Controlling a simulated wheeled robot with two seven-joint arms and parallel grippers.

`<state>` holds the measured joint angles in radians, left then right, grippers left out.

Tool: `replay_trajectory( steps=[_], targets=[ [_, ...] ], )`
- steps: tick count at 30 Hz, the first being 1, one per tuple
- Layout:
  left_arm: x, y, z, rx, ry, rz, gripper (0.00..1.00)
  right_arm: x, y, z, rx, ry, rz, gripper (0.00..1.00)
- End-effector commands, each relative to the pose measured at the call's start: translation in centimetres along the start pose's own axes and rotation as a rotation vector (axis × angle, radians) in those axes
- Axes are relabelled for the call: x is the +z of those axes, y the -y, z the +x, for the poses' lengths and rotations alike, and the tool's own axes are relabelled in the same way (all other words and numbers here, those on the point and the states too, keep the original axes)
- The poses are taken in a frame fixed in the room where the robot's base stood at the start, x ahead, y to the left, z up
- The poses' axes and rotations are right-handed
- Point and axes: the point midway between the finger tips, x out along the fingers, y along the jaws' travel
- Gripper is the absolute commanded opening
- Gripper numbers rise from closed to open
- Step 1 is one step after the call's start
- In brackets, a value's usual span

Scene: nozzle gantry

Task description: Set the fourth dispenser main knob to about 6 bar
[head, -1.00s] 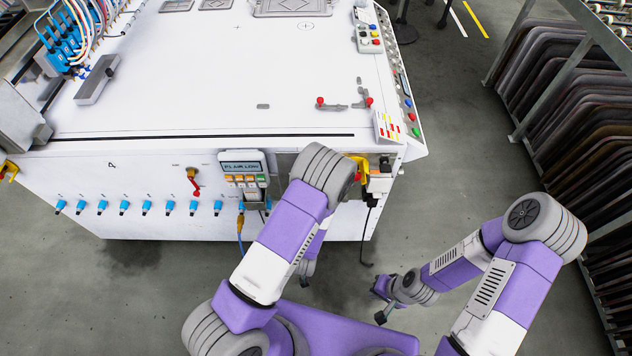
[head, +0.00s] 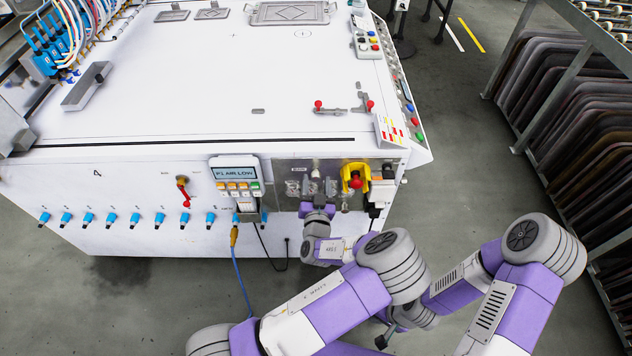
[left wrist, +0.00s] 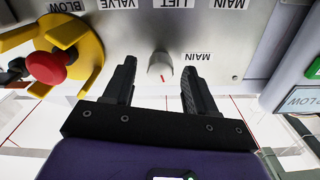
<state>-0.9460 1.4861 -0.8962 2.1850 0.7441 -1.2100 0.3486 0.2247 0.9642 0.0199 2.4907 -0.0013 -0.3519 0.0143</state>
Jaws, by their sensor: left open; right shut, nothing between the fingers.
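In the left wrist view a grey-white knob (left wrist: 160,67) with a pointer mark stands out from the metal panel (left wrist: 225,40), near an upside-down MAIN label. My left gripper (left wrist: 160,88) is open, one finger on each side of the knob, with visible gaps. In the head view my left gripper (head: 316,192) is in front of the panel (head: 280,170) on the machine's front and hides part of it. I cannot make out the knob's scale or a pressure reading.
A red emergency button on a yellow guard (head: 355,176) sits right of my left gripper; it also shows in the left wrist view (left wrist: 52,66). A display box (head: 235,178) with a low-air message is left of the panel. A cable (head: 240,275) hangs below.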

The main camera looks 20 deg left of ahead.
Motion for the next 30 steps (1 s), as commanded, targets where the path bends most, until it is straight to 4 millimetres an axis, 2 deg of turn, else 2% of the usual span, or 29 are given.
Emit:
replay_trajectory(
  steps=[4,13,24,30],
  targets=[
    [0.10,0.02,1.22,0.000,0.001,0.001,0.56,-0.01,-0.10,0.25,0.000,0.000,0.000,0.00],
    [0.04,0.03,1.47,0.000,0.002,0.002,0.56,-0.01,-0.10,0.24,0.000,0.000,0.000,0.00],
    [0.06,0.03,1.43,0.000,0.002,0.002,0.00,0.00,-0.10,0.25,0.000,0.000,0.000,0.00],
    [0.08,0.03,1.42,0.000,0.002,0.016,0.00,0.00,-0.11,0.28,0.000,0.000,0.000,0.00]
  ],
)
